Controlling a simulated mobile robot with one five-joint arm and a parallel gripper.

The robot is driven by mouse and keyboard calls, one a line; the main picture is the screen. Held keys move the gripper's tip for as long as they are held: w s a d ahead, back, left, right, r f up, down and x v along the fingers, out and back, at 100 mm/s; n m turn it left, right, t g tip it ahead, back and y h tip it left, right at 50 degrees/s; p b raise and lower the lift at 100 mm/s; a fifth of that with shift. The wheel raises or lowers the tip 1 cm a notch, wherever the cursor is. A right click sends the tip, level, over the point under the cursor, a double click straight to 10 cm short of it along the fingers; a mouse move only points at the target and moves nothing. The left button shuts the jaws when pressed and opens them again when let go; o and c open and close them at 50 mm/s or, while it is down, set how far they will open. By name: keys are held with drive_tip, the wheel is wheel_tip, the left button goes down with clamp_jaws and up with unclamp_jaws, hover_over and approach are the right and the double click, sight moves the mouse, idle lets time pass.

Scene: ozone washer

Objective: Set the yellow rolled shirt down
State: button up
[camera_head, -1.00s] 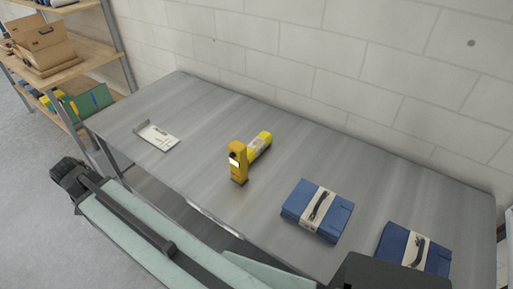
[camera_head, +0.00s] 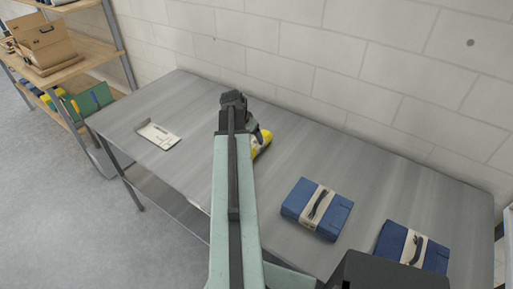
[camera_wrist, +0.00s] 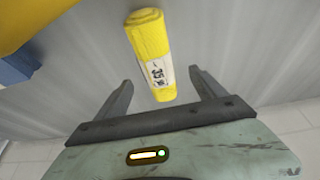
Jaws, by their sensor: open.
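The yellow rolled shirt (camera_wrist: 152,50) with a white printed label lies on the grey table (camera_head: 390,165). In the head view, part of the shirt (camera_head: 262,145) shows just right of my arm; the rest is hidden behind it. My gripper (camera_wrist: 160,75) is open. In the wrist view its two fingers stand on either side of the shirt's near end, with a gap on both sides. I cannot tell how high the fingers are above the table.
An orange-yellow object with a blue part (camera_wrist: 20,68) is at the wrist view's upper left. Two blue folded packs (camera_head: 317,208) (camera_head: 412,247) lie to the right. A white card (camera_head: 158,135) lies to the left. A pale block wall (camera_head: 330,55) backs the table.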

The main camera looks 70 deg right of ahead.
sight(255, 143)
drive_tip(key=b+x, duration=0.6)
drive_tip(key=x, duration=0.1)
drive_tip(key=shift+s+f, duration=0.25)
drive_tip(key=shift+a+r, duration=0.1)
drive_tip(key=shift+r, duration=0.1)
clamp_jaws()
wheel_tip(255, 143, up, 10)
drive_tip(key=p, duration=1)
drive_tip(key=shift+r+p, duration=0.15)
drive_tip(key=shift+p, duration=0.2)
wheel_tip(255, 143, down, 6)
drive_tip(key=b, duration=0.5)
drive_tip(key=shift+r+b, duration=0.2)
drive_tip(key=shift+b, duration=0.1)
drive_tip(key=shift+r+p, duration=0.3)
